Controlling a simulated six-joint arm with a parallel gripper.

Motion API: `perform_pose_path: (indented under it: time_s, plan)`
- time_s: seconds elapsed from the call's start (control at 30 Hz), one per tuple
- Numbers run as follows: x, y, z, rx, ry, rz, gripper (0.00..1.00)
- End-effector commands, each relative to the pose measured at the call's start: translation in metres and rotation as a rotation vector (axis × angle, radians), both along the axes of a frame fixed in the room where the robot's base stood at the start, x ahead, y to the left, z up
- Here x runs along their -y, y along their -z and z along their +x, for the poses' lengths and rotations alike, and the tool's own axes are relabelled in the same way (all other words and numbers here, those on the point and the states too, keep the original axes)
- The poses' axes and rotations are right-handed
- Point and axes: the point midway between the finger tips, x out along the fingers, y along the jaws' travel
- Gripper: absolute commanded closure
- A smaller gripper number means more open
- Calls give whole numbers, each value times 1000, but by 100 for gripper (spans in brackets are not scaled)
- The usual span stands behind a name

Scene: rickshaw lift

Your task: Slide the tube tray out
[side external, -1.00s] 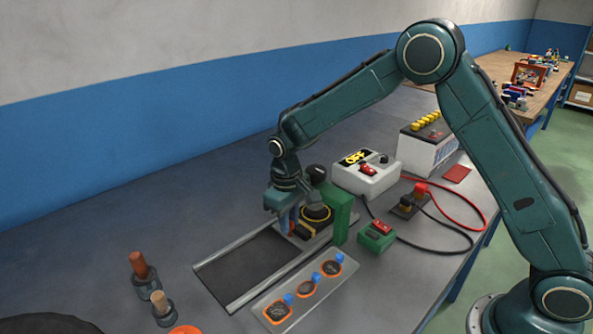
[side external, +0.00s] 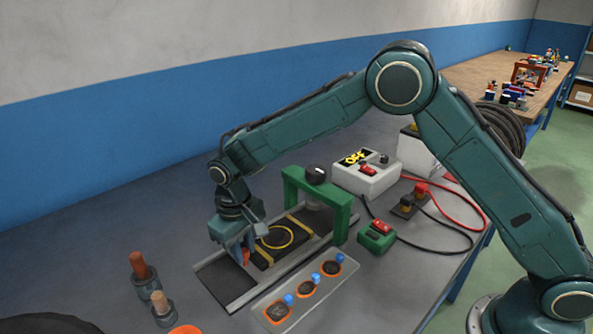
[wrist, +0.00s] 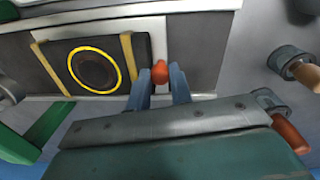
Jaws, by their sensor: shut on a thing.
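The tube tray (side external: 283,238) is a dark slab with two yellow straps and a yellow ring around a dark round piece. It lies on the dark railed slide (side external: 223,285), mostly out in front of the green arch (side external: 341,217). In the wrist view the tray (wrist: 115,88) sits left of the jaws. My gripper (side external: 245,258) is at the tray's front end, shut on its orange-red knob (wrist: 160,73). In the wrist view the two blue fingers (wrist: 163,85) stand on either side of the knob. The gripper's contact low on the knob is partly hidden.
A pale plate (side external: 306,292) with several patches lies along the near rail. Two handled tools (side external: 139,268) stand at the left. A white switch box (side external: 366,175), a green switch (side external: 377,236) and cables are at the right. The slide's front end is bare.

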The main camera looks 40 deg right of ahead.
Motion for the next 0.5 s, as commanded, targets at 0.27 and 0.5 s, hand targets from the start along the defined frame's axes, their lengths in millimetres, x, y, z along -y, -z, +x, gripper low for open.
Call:
perform_pose_path:
  time_s: [0.27,0.5]
  plan:
    - [-57,-1,0,3,-2,1,100]
    - [-74,-1,1,3,0,1,100]
